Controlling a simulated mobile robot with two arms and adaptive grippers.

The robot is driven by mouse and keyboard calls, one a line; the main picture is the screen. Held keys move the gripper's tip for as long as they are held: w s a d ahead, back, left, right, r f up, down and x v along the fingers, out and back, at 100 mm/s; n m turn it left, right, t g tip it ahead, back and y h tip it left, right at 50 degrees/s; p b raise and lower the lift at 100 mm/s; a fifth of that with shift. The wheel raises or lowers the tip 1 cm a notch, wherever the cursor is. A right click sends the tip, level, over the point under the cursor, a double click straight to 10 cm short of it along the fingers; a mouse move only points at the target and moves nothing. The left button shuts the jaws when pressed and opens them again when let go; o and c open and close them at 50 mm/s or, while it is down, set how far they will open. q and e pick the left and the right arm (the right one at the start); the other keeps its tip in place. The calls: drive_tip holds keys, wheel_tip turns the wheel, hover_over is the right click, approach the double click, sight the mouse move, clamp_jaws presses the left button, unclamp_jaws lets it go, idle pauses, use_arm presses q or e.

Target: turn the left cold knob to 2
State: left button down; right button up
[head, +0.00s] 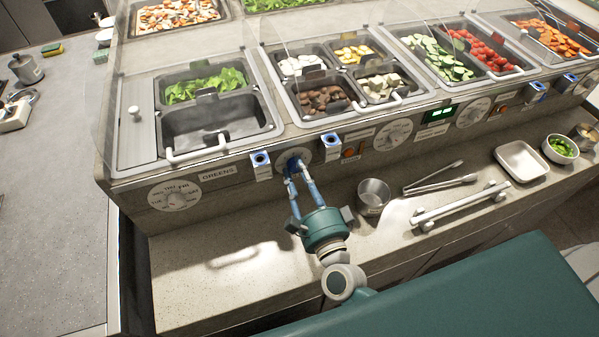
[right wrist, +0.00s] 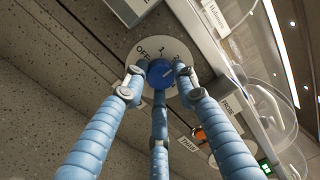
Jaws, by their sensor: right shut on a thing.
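The left cold knob is a blue knob (right wrist: 161,73) on a round white dial plate (right wrist: 140,48) marked OFF, 1 and 2 in the right wrist view. In the head view the dial plate (head: 304,155) is on the counter's front panel, largely covered by my fingers. My right gripper (head: 292,167) reaches up to it and is shut on the knob; its blue fingers (right wrist: 162,85) surround the knob in the right wrist view. I cannot tell which mark the knob points at. My left gripper is not in view.
A day dial (head: 174,196) and a GREENS label (head: 217,172) are to the left. An orange switch (head: 349,152) and another dial (head: 393,135) are to the right. A metal cup (head: 373,196), tongs (head: 434,178) and a white tray (head: 521,160) occupy the ledge.

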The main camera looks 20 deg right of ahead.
drive_tip(key=o, duration=1.1)
drive_tip(key=shift+s+a+f, duration=0.1)
drive_tip(key=shift+a+f, duration=0.1)
drive_tip(key=shift+a, duration=0.05)
drive_tip(key=shift+o, duration=0.2)
drive_tip(key=shift+r, duration=0.15)
drive_tip(key=s, duration=1.2)
drive_tip(key=shift+d+f, duration=0.2)
drive_tip(key=shift+f, duration=0.1)
